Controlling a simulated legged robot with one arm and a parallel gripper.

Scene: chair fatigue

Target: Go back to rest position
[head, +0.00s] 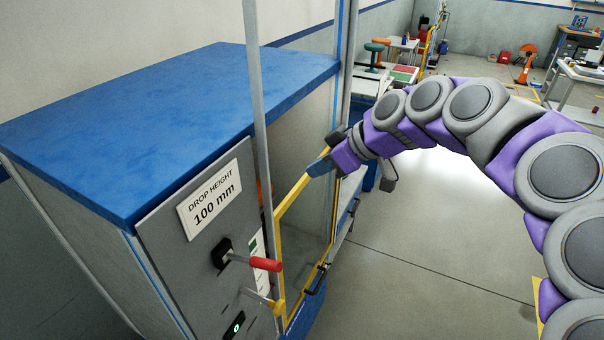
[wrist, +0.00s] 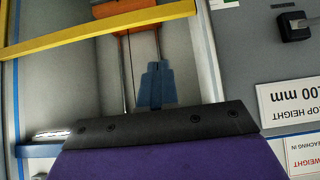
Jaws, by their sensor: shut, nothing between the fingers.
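My gripper (head: 320,166) is at the end of my purple and grey arm. It is shut and empty. In the head view its blue fingertips are beside the top of the yellow-framed clear door (head: 281,215) on the test machine. I cannot tell whether they touch the frame. In the wrist view the shut blue fingers (wrist: 154,84) point toward the machine's front, with the yellow bar (wrist: 90,32) beyond them. An orange part (wrist: 140,18) with metal rods shows behind that bar.
The machine has a blue top (head: 150,130), a "DROP HEIGHT 100 mm" sign (head: 209,200), a red-handled lever (head: 265,264) and a black door handle (head: 317,280). A grey upright post (head: 256,70) stands near the door. Open floor (head: 430,240) lies to the right.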

